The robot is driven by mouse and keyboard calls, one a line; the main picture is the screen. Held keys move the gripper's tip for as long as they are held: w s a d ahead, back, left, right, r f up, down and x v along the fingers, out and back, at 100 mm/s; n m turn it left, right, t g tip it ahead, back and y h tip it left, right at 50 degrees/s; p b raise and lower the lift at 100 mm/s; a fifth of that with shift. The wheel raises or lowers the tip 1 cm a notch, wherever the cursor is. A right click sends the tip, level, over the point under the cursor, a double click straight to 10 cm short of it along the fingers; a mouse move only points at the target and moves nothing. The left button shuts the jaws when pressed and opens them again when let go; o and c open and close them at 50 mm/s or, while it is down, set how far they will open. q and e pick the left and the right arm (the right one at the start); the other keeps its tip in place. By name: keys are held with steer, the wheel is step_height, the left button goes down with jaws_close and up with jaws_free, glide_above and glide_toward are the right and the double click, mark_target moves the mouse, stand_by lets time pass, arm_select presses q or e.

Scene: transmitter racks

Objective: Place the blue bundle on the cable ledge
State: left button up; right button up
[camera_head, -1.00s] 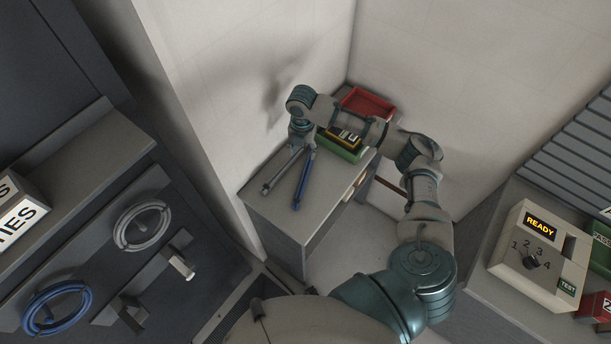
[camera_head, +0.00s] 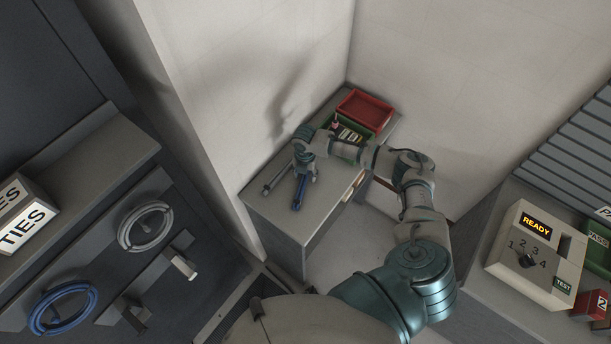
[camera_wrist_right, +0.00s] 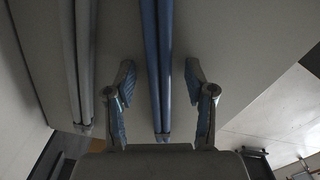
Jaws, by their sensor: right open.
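The blue bundle (camera_head: 299,193), long and thin, lies on the grey table beside a similar grey bundle (camera_head: 279,176). My right gripper (camera_head: 304,172) is over the far part of the blue bundle, which it partly hides. In the right wrist view the open jaws (camera_wrist_right: 160,82) stand on both sides of the blue bundle (camera_wrist_right: 152,45), with a gap on each side. The grey bundle (camera_wrist_right: 84,60) lies outside the jaws, to the left. A grey ledge (camera_head: 85,170) juts from the dark rack at left; I cannot tell whether it is the cable ledge. My left gripper is out of view.
A red tray (camera_head: 364,108) and a green tray (camera_head: 366,131) stand at the table's (camera_head: 320,208) back. A TIES box (camera_head: 25,215) sits on the left ledge. Blue (camera_head: 62,308) and grey (camera_head: 146,228) coils hang below it. A READY panel (camera_head: 537,250) stands at right.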

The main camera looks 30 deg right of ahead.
mark_target(305, 177)
steer(key=shift+a, duration=0.15)
steer(key=shift+c, duration=0.8)
jaws_close()
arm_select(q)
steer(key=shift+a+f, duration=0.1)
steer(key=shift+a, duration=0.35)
arm_select(e)
steer(key=shift+d, duration=0.2)
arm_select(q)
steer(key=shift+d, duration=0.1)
arm_select(e)
steer(key=shift+r, duration=0.15)
